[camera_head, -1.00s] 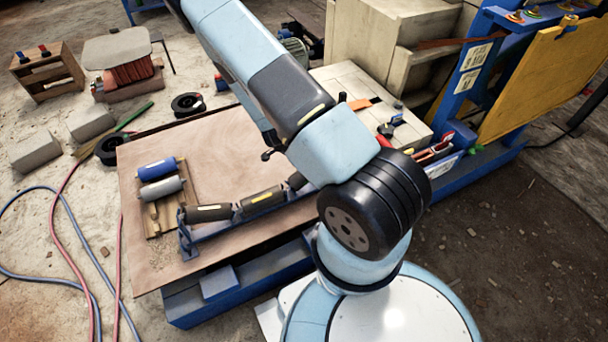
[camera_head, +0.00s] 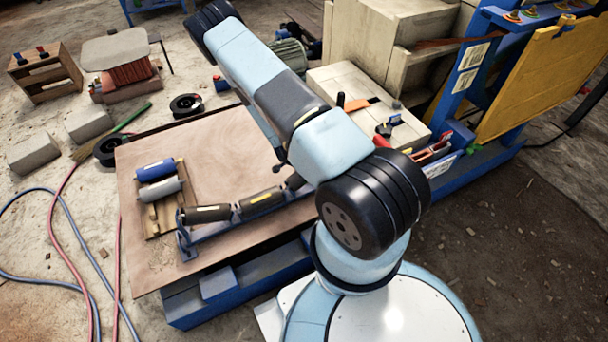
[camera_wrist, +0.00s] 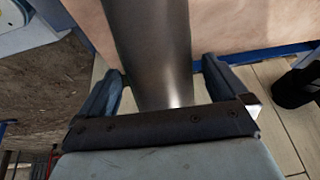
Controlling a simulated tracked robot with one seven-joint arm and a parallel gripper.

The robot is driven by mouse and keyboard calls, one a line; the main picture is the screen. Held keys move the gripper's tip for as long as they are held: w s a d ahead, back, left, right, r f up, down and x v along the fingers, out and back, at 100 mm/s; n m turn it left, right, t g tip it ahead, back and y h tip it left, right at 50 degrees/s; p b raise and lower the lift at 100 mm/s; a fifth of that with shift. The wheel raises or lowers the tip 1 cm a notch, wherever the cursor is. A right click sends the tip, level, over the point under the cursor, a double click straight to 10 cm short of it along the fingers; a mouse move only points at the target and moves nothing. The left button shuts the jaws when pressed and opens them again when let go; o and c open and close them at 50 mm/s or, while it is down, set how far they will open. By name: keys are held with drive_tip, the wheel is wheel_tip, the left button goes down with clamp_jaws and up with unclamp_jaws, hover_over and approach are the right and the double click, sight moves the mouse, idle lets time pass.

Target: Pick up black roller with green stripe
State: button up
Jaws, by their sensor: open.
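In the wrist view my gripper (camera_wrist: 160,70) has its two blue fingers spread apart. A smooth dark grey cylinder (camera_wrist: 147,45) shows between them and runs off the top edge. No stripe shows on it, and I cannot tell whether it is the roller or whether the fingers touch it. In the head view my gripper is hidden behind my arm. Two black rollers with yellow stripes, a left one (camera_head: 207,214) and a right one (camera_head: 262,203), sit in a blue frame (camera_head: 222,232). My arm covers the frame's right end. No green stripe is visible on a roller.
A blue roller (camera_head: 157,170) and a grey roller (camera_head: 160,189) lie on a small wooden pallet (camera_head: 150,222) on the brown board (camera_head: 215,150). A pale crate (camera_head: 405,130) with tools stands right of my arm. The board's middle is clear.

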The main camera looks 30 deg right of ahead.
drive_tip(key=shift+x, duration=1.8)
drive_tip(key=c, duration=1.7)
drive_tip(key=shift+w+r, duration=0.1)
